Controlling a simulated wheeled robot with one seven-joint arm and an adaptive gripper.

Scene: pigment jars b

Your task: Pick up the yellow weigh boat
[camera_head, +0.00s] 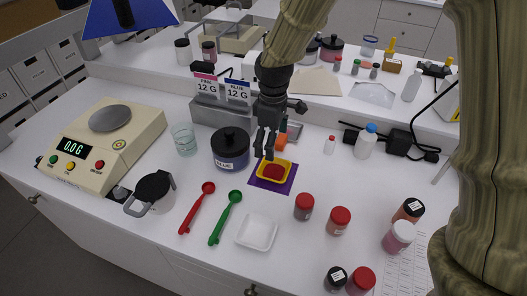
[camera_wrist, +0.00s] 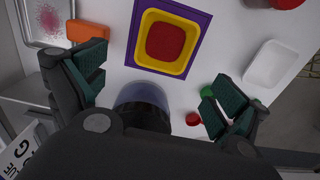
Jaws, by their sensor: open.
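The yellow weigh boat (camera_head: 262,176) is a shallow square tray holding red powder. It lies on a purple mat (camera_head: 284,188) on the white bench. In the wrist view the boat (camera_wrist: 163,69) and mat (camera_wrist: 207,27) show at top centre, beyond the fingertips. My gripper (camera_head: 264,151) points down just above and behind the boat, apart from it. In the wrist view my gripper (camera_wrist: 155,77) has its fingers wide apart with nothing held between them.
A dark blue-labelled jar (camera_head: 230,150) stands close left of my gripper. An orange block (camera_head: 281,142) lies behind the boat. A white weigh boat (camera_head: 257,232), red spoon (camera_head: 196,208) and green spoon (camera_head: 224,218) lie in front. Red-lidded jars (camera_head: 304,207) stand front right.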

